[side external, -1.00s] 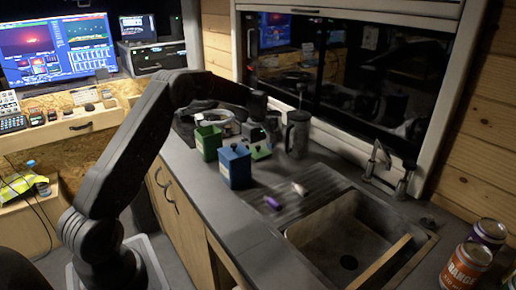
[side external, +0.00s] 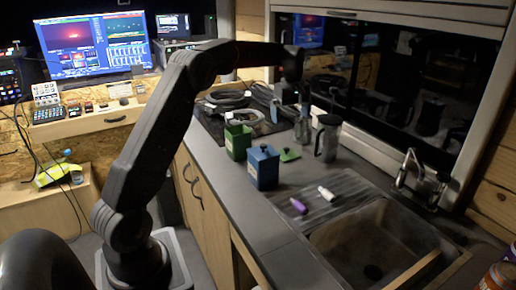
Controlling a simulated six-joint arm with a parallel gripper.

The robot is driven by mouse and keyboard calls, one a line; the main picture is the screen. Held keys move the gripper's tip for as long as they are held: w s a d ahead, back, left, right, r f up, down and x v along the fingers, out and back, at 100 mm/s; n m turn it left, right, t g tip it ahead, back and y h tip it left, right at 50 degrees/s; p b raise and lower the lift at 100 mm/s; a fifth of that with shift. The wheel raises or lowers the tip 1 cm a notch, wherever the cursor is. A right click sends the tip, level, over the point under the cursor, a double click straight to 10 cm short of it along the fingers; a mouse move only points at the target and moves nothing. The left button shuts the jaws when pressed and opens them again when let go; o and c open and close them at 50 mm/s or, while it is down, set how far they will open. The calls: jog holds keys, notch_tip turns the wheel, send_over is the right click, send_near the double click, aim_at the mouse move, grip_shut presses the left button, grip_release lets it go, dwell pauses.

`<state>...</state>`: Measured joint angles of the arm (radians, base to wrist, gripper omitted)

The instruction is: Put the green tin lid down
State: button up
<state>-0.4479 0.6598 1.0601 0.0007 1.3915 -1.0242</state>
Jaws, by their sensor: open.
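The green tin lid (side external: 289,155) lies on the grey counter, behind and to the right of the blue tin. The green tin (side external: 238,140) stands open-topped to the left, and the blue tin (side external: 263,167) stands in front of the lid. My gripper (side external: 290,115) is open, above and behind the lid and apart from it. Its fingers are dark and hard to make out against the cables and window behind.
A metal jug (side external: 327,138) stands just right of the lid, close to my gripper. Coiled cables (side external: 232,100) lie at the back. A purple marker (side external: 298,206) and a white marker (side external: 326,193) lie on the drainer beside the sink (side external: 385,240). Orange cans (side external: 497,278) are front right.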

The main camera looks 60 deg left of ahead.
jog(key=s+d+r+m+t, duration=0.1)
jog(key=s+d+r+m, duration=0.3)
jog(key=s+d, duration=0.3)
jog(key=s+d+r+m+t, duration=0.2)
jog(key=s+d+r+m, duration=0.3)
jog(key=d, duration=0.3)
jog(key=s+d+f+m+t, duration=0.1)
jog(key=s+d+f+m, duration=0.2)
jog(key=s, duration=0.6)
jog(key=s+d+f+m+t, duration=0.1)
jog(key=s+d+f+m, duration=0.2)
jog(key=s+d, duration=0.3)
jog(key=s+m, duration=0.1)
jog(key=s, duration=0.3)
jog(key=shift+m, duration=0.4)
